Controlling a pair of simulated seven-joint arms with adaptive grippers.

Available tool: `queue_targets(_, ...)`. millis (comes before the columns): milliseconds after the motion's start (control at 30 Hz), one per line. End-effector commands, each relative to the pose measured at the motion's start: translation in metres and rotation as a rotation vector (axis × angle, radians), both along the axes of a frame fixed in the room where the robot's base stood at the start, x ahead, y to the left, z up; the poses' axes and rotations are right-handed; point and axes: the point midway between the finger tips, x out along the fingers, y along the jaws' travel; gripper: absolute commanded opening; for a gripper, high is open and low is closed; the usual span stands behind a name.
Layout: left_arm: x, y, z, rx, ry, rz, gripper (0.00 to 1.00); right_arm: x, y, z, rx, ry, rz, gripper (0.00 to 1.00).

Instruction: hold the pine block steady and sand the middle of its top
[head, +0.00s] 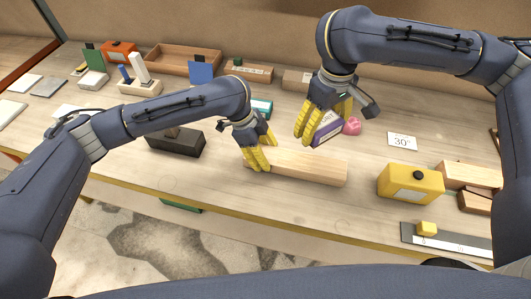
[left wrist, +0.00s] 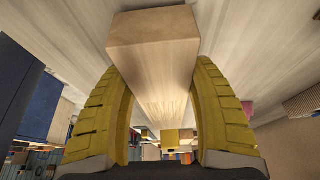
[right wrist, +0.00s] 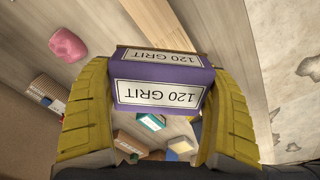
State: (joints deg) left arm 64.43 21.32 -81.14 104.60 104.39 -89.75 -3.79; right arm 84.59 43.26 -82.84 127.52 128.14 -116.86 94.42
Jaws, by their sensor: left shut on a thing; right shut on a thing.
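The pine block (head: 305,166) lies flat on the workbench near its front edge. My left gripper (head: 256,160) is shut on the block's left end, and in the left wrist view the block (left wrist: 155,50) sits between the yellow fingers (left wrist: 165,110). My right gripper (head: 318,122) is shut on a purple sanding block (head: 328,127) and holds it behind the pine block, apart from it. In the right wrist view the sanding block (right wrist: 163,90) shows "120 GRIT" labels between the fingers (right wrist: 160,110).
A pink lump (head: 352,126) lies just right of the sanding block. A yellow box (head: 410,184) stands right of the pine block, and a dark block (head: 175,141) stands left. A "30" card (head: 402,141) lies behind the yellow box. A wooden tray (head: 184,60) is at the back.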

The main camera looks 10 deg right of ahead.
Motion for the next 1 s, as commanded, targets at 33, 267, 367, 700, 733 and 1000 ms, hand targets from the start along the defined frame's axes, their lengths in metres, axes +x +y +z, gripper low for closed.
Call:
queue_targets(33,0.0000,-0.0005,0.0001,-0.002,0.001,0.000,0.11,0.0001,0.0000,0.0002,0.000,0.000,0.000,0.59)
queue_targets(267,0.0000,-0.0007,-0.0026,-0.002,0.001,0.000,0.11,0.0001,0.0000,0.0002,0.000,0.000,0.000,0.59)
queue_targets(367,0.0000,-0.0007,-0.0039,-0.002,0.001,0.000,0.11,0.0001,0.0000,0.0002,0.000,0.000,0.000,0.59)
queue_targets(700,0.0001,-0.0007,-0.0067,-0.002,0.000,0.000,0.11,0.0001,0.0000,0.0002,0.000,0.000,0.000,0.59)
queue_targets(733,0.0001,-0.0007,-0.0067,-0.002,0.000,0.000,0.11,0.0001,0.0000,0.0002,0.000,0.000,0.000,0.59)
queue_targets(1000,0.0001,-0.0001,-0.0074,0.000,0.000,0.000,0.81,0.0001,0.0000,0.0002,0.000,0.000,0.000,0.59)
